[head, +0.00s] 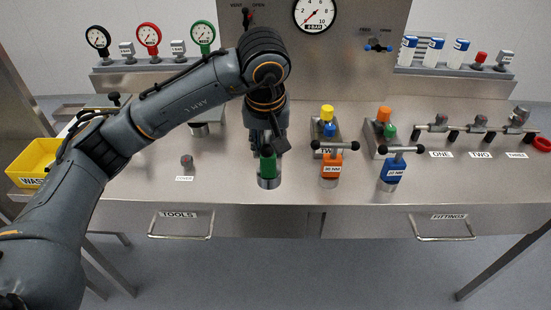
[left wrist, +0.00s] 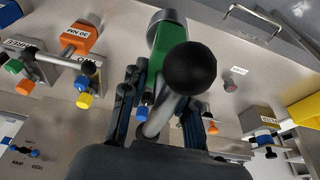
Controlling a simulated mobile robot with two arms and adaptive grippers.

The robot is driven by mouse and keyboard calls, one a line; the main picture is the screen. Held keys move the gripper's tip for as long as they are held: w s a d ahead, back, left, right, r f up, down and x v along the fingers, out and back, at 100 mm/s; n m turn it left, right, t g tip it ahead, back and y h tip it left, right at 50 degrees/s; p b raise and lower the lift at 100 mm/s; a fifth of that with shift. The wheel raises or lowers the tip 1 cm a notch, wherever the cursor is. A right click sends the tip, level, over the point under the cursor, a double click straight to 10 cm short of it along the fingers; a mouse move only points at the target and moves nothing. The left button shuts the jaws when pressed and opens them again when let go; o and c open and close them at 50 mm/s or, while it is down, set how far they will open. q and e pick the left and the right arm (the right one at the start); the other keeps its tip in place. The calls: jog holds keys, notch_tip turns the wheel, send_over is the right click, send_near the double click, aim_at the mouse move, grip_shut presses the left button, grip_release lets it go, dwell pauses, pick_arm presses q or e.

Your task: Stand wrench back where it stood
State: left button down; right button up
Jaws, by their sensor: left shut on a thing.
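A green wrench (head: 268,168) with a grey metal lower end is in my left gripper (head: 266,146), in front of the bench's middle. In the left wrist view the green wrench (left wrist: 165,38) shows with its bar and black ball end between the fingers of my left gripper (left wrist: 160,104). It looks roughly upright; I cannot tell whether its lower end touches the bench. An orange wrench (head: 331,166) and a blue wrench (head: 394,171) with T-bars stand to its right. The orange wrench also shows in the left wrist view (left wrist: 82,38). My right gripper is not in view.
Two grey blocks with coloured fittings (head: 328,129) stand behind the wrenches. A small fitting (head: 187,161) stands left of the gripper. A yellow waste bin (head: 34,160) is far left. A valve manifold (head: 475,129) is at right. Bench (head: 230,192) front is clear left of the green wrench.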

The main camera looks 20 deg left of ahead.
pick_arm(q)
jog(key=w+f+p, duration=0.1)
jog(key=w+f, duration=0.1)
jog(key=f, duration=0.1)
jog(key=w+a+f+p, duration=0.1)
jog(key=w+f+p, duration=0.1)
jog(key=w+f, duration=0.1)
jog(key=w+f+p, duration=0.1)
jog(key=w+f, duration=0.2)
jog(key=f, duration=0.1)
jog(key=shift+w+a+f, duration=0.15)
jog(key=shift+f, duration=0.2)
jog(key=c, duration=1)
grip_release()
